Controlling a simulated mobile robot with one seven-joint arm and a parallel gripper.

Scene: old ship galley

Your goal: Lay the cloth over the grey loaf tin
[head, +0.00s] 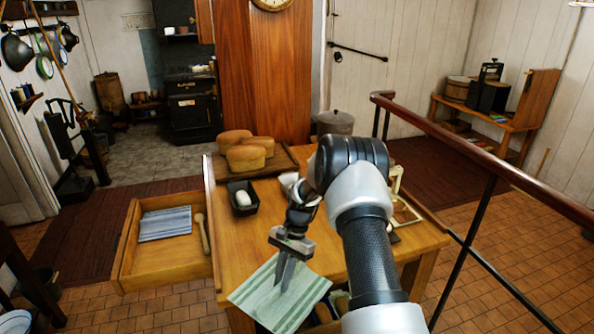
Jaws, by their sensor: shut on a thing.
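The grey loaf tin (243,209) is small, dark and rectangular, with a pale rounded lump in it. It stands on the left part of the wooden table, its top uncovered. A pale green cloth with light stripes (262,289) is at the table's near edge, spread fairly flat. My gripper (284,289) points down at the cloth, shut on it, nearer to me than the tin and to its right. The exact pinch is too small to make out, and I cannot tell whether the cloth touches the table.
Several loaves (246,157) sit on a board behind the tin. An open drawer (127,245) at left holds a blue-grey striped cloth (165,224) and a wooden spoon (203,235). A cream frame (400,200) stands right of my arm. A railing (470,150) runs along the right.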

